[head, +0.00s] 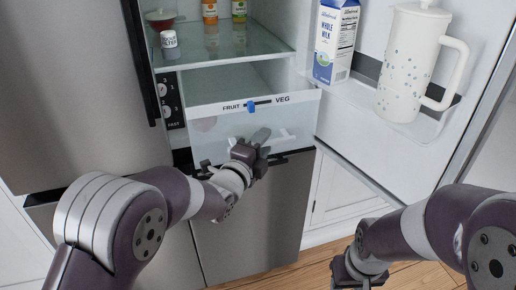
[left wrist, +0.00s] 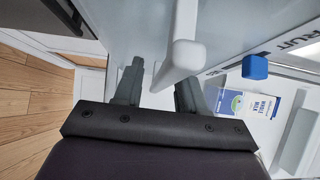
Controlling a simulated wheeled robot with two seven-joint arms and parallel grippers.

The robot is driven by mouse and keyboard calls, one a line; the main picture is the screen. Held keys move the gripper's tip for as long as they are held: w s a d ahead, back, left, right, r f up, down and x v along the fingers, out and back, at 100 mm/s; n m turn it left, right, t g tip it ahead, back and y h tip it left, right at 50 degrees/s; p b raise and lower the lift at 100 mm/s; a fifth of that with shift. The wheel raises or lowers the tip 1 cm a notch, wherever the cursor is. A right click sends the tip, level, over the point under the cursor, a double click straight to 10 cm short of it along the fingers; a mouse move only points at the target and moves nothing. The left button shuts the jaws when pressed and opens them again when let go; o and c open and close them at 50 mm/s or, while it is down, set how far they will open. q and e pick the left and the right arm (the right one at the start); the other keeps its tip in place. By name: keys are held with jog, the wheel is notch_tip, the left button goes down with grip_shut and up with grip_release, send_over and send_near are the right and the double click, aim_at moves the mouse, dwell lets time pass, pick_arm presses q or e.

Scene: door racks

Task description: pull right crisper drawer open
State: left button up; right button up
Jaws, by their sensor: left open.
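The crisper drawer (head: 228,136) is a clear bin with a white top strip marked FRUIT and VEG and a blue slider (head: 251,107). Its front stands forward of the glass shelf above, and part of its inside shows. A pale bar handle (head: 287,136) crosses its front, partly hidden by my left gripper (head: 262,140). In the left wrist view, the white handle (left wrist: 183,50) runs between the two separated fingers of my left gripper (left wrist: 160,90); contact cannot be told. My right gripper (head: 358,270) hangs low at the bottom, away from the drawer, its fingers unclear.
The fridge door (head: 375,135) stands open at the right, its bin holding a milk carton (head: 335,40) and a white pitcher (head: 414,65). Jars stand on the glass shelf (head: 225,45) above. A closed steel panel (head: 250,215) is below. Wooden floor (head: 300,275) lies in front.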

pick_arm(q)
jog(key=v, duration=1.2)
jog(key=shift+s+p, duration=0.25)
jog(key=shift+p, duration=0.2)
jog(key=shift+a, duration=0.1)
jog(key=s+a+f+n+g+y, duration=0.3)
jog(key=a+f+n+g, duration=0.1)
jog(key=f+n, duration=0.3)
jog(key=s+a+f+n+g+y, duration=0.3)
jog(key=f+n+g, duration=0.1)
jog(key=f+n, duration=0.25)
jog(key=s+a+f+n+g+y, duration=0.1)
jog(key=s+a+n+g, duration=0.2)
jog(key=s+n, duration=0.25)
jog(key=s+a+f+n+g+y, duration=0.1)
jog(key=s+a+n+g, duration=0.1)
jog(key=s+n+g, duration=0.3)
notch_tip(320, 180, up, 22)
jog(key=a+t+p, duration=0.1)
jog(key=p, duration=2)
jog(key=shift+m, duration=0.4)
